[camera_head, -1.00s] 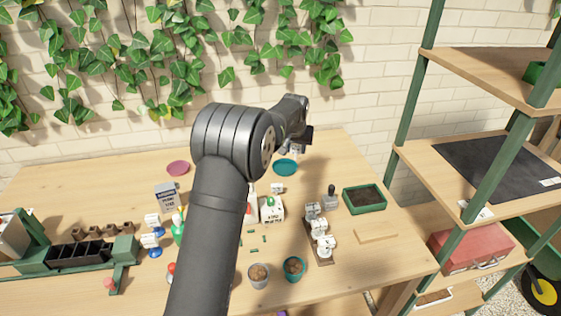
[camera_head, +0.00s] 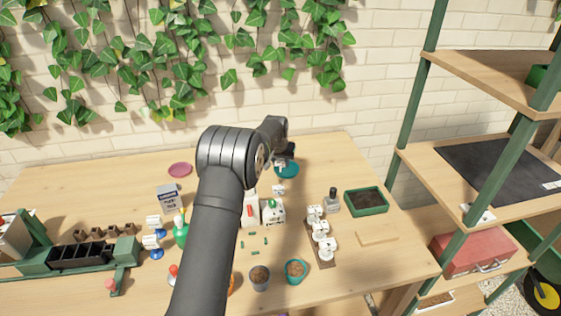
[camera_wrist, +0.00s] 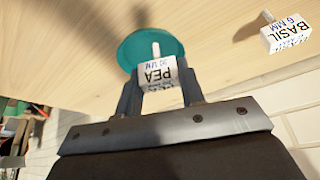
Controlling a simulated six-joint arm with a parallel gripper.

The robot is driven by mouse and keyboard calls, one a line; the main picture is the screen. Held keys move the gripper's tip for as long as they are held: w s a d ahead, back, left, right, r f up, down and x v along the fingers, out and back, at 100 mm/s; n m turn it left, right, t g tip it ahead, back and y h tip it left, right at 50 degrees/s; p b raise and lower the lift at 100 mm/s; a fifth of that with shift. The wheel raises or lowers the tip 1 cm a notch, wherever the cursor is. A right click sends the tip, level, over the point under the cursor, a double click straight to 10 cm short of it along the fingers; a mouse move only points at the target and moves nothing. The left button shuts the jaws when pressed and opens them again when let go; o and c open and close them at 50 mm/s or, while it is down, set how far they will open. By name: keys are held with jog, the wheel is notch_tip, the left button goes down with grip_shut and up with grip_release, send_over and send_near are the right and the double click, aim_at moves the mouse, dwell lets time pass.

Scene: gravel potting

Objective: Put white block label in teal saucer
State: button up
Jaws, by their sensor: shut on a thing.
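My gripper (camera_wrist: 160,80) is shut on a white block label (camera_wrist: 156,75) printed "PEA", with a pale peg sticking out of it. The teal saucer (camera_wrist: 133,46) lies beyond the label in the wrist view, and the label overlaps it there. I cannot tell whether the label touches the saucer. In the head view the teal saucer (camera_head: 291,173) is at the back of the table, partly covered by my gripper. A second white block label (camera_wrist: 288,36), printed "BASIL", lies on the table apart from the saucer.
A pink saucer (camera_head: 180,170) lies at the back left. A green tray of soil (camera_head: 366,202) stands to the right. Small pots (camera_head: 259,277), a green bottle (camera_head: 181,232) and several white labels in a rack (camera_head: 321,240) stand nearer.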

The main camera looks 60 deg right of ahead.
jog(key=shift+f, duration=0.65)
jog(key=o, duration=1)
jog(key=shift+c, duration=0.2)
jog(key=shift+r, duration=0.15)
jog(key=shift+r, duration=0.35)
jog(key=v, duration=1.2)
jog(key=shift+r, duration=0.1)
